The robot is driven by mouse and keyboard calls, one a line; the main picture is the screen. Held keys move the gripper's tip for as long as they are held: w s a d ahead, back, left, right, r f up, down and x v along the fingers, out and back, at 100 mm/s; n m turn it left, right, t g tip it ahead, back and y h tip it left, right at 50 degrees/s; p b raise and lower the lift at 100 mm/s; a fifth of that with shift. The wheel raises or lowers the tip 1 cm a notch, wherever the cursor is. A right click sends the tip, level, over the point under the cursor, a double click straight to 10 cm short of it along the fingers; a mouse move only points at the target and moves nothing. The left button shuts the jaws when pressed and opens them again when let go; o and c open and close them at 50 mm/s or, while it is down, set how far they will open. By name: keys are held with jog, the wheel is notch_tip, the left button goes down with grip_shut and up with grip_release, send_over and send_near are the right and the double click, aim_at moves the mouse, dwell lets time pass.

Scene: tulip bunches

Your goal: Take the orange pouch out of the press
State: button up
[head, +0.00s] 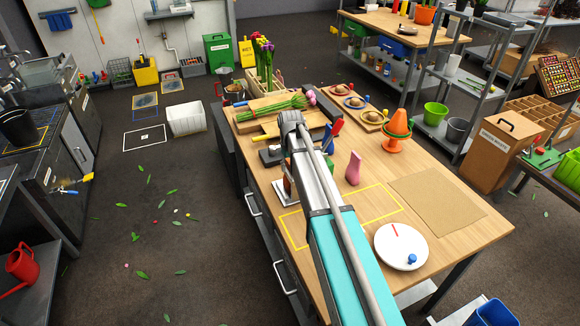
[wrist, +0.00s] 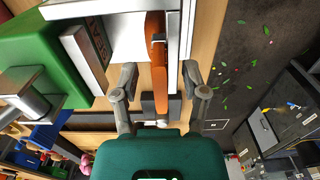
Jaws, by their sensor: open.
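The orange pouch (wrist: 158,62) shows in the wrist view as a narrow upright strip, seen edge-on, with a small dark clip-like part on it. It lies between a white block (wrist: 128,36) on the left and a pale plate (wrist: 187,22) on the right, which look like parts of the press. My gripper (wrist: 160,74) is open, with one finger on each side of the pouch's near end and a visible gap on both sides. In the head view my arm covers most of the press, and a small orange-brown part (head: 288,182) shows at its left.
A green object (wrist: 45,45) stands left of the press in the wrist view. The table's left edge is close to the press.

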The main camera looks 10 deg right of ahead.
dwell(0.3)
grip_shut()
jog(key=shift+r, duration=0.15)
dwell(0.7)
